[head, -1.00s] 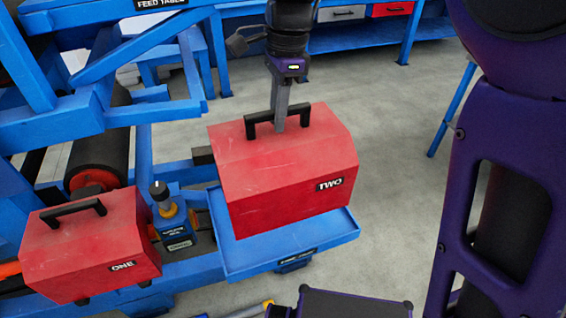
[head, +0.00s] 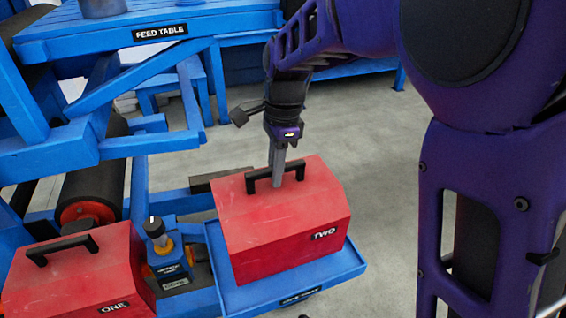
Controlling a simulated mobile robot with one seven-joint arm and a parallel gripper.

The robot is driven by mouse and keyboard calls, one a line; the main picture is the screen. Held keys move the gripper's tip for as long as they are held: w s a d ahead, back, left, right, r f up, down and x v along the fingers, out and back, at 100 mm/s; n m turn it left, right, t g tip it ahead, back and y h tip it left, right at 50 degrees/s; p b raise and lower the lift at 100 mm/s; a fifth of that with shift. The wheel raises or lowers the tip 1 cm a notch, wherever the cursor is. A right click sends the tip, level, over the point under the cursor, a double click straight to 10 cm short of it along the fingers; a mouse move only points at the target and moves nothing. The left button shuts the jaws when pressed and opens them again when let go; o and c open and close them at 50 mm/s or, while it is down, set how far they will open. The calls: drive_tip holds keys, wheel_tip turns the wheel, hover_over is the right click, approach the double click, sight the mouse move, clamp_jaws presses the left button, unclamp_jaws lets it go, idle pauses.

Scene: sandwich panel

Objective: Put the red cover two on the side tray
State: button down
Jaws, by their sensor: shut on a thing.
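The red cover two (head: 280,222), marked TWO, has a black handle on top. It is over the blue side tray (head: 345,270) and looks level. Its lower edge appears at the tray surface, but I cannot tell whether it touches. My gripper (head: 277,180) is shut on the black handle from above. The fingertips are partly hidden by the handle. The tray's blue rim shows in front of the cover and to its right.
The red cover ONE (head: 75,275) sits at the lower left, next to a blue device with a black knob (head: 165,250). A dark roller (head: 90,185) and blue frame bars stand behind. The feed table (head: 160,28) is at the back left. Open floor lies right of the tray.

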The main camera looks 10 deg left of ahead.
drive_tip(key=shift+f, duration=1.1)
drive_tip(key=c, duration=0.8)
unclamp_jaws()
drive_tip(key=r, duration=0.4)
drive_tip(key=r+p, duration=0.1)
drive_tip(key=r, duration=0.3)
drive_tip(key=w+d+r, duration=0.1)
drive_tip(key=r, duration=0.3)
drive_tip(key=shift+r+p, duration=0.1)
drive_tip(key=shift+p, duration=0.2)
